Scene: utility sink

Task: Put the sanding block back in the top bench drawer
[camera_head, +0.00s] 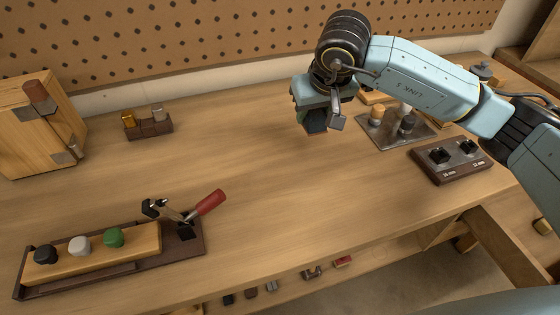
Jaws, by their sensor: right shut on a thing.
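My right gripper (318,120) reaches in from the right and hangs above the back middle of the bench. It is shut on a small dark block (316,126) that I take for the sanding block; the fingers and wrist hide much of it. I cannot tell whether it touches the bench top. An open drawer (503,248) shows at the lower right, below the bench's front edge; my arm and the picture edge hide part of it. My left gripper is not in view.
A metal plate with knobs (382,134) and a dark block with two black knobs (448,163) stand right of the gripper. A clamp with a red handle (208,203) and a wooden bar (95,256) lie front left. A wooden box (30,130) stands back left. The bench middle is clear.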

